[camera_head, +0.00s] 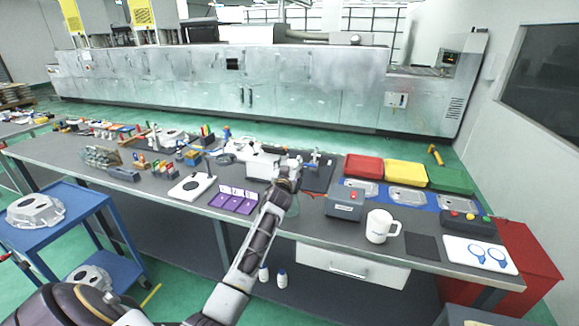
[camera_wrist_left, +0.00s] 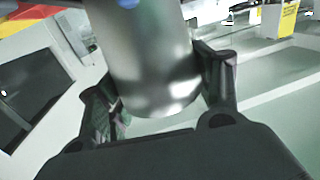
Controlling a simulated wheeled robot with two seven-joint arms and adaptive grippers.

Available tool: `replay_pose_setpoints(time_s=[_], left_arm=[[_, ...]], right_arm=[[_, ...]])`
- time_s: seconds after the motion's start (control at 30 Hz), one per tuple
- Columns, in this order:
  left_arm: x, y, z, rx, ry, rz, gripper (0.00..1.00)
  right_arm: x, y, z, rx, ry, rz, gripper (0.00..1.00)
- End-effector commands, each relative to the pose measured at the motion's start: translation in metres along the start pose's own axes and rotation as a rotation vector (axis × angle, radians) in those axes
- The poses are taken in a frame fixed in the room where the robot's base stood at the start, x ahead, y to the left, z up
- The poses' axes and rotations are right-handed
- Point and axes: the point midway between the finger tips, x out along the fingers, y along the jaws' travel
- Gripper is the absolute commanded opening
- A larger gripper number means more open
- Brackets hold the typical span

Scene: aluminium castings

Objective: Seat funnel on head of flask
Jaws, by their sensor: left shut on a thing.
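My left gripper (camera_head: 289,172) is above the middle of the grey workbench (camera_head: 330,225). In the left wrist view, its two dark fingers (camera_wrist_left: 160,82) are shut on a shiny grey cylinder (camera_wrist_left: 150,65). The cylinder's rounded end faces the gripper's palm, its far end runs out of the picture at the top, and a bit of blue shows there. I cannot tell whether the cylinder is the flask or the funnel. In the head view the gripper and arm hide most of what is held. I cannot make out a separate funnel or flask. My right gripper is not in view.
Red (camera_head: 363,166), yellow (camera_head: 405,173) and green (camera_head: 450,180) bins stand at the bench's back right. A grey box (camera_head: 344,205) and white mug (camera_head: 379,226) stand right of my arm.

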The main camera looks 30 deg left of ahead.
Motion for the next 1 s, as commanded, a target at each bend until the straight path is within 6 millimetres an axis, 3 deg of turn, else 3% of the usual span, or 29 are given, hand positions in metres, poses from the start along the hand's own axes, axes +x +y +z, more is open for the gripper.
replay_pose_setpoints(time_s=[0.33,0.37,0.57,1.0], left_arm=[[0.0,0.0,0.0054,0.0,0.001,0.0,0.39],[0.0,0.0,0.0054,0.0,0.001,0.0,0.67],[0.0,0.0,0.0048,0.0,0.001,0.0,0.9],[-0.0014,0.0,0.0058,0.0,-0.001,0.0,0.9]], right_arm=[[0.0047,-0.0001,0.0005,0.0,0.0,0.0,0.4],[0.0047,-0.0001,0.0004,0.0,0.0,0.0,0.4],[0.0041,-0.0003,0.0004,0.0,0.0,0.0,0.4],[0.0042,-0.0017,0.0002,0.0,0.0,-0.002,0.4]])
